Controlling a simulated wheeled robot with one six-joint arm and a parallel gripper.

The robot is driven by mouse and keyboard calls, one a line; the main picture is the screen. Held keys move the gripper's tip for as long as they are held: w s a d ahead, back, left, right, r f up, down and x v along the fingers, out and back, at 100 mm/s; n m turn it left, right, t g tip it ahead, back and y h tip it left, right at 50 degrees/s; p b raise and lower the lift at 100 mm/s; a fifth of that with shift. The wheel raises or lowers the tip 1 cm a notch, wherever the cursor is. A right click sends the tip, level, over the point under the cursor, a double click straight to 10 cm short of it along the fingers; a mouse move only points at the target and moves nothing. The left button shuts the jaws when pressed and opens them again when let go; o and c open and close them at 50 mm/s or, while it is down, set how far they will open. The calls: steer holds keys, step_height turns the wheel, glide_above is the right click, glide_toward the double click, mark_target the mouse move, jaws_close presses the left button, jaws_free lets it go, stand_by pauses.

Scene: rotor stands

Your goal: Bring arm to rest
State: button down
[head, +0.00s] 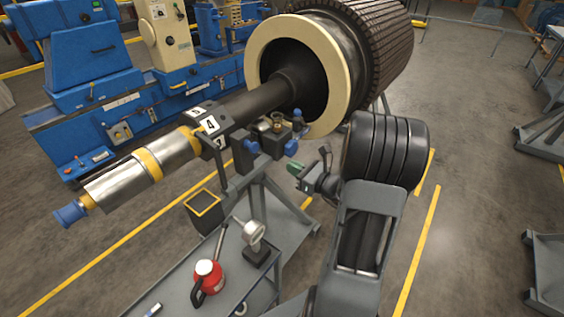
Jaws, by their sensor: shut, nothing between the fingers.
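My arm rises at the lower right of the head view, with a grey link and a black ribbed joint. My gripper (298,170) is small in this view, left of that joint, and points left. It is shut and empty, with a green part near its tip. It appears in front of the stand below the rotor shaft (243,105). I cannot tell the exact gap between them.
The large rotor (372,40) with a cream ring (262,48) lies across the top. A blue machine (95,95) stands behind.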

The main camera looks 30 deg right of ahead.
steer(key=shift+s+d, duration=0.2)
steer(key=shift+s, duration=0.2)
steer(key=s+a+f+n+g+h, duration=0.1)
steer(key=s+a+f+n+g, duration=0.2)
steer(key=s+a+n+g, duration=0.45)
steer(key=s+a+f+n+g, duration=0.25)
steer(key=s+n+g, duration=0.25)
steer(key=n+g, duration=0.5)
steer(key=a+r+n+t+h, duration=0.2)
steer(key=r+n+h, duration=0.1)
steer(key=n, duration=0.4)
steer(key=s+a+r+n+t+h, duration=0.1)
steer(key=a+r+n+t+h, duration=0.2)
steer(key=r+n, duration=0.3)
steer(key=shift+s+r+n+h, duration=0.15)
steer(key=shift+r+n+h, duration=0.05)
steer(key=shift+n+h, duration=0.15)
steer(key=shift+a, duration=0.1)
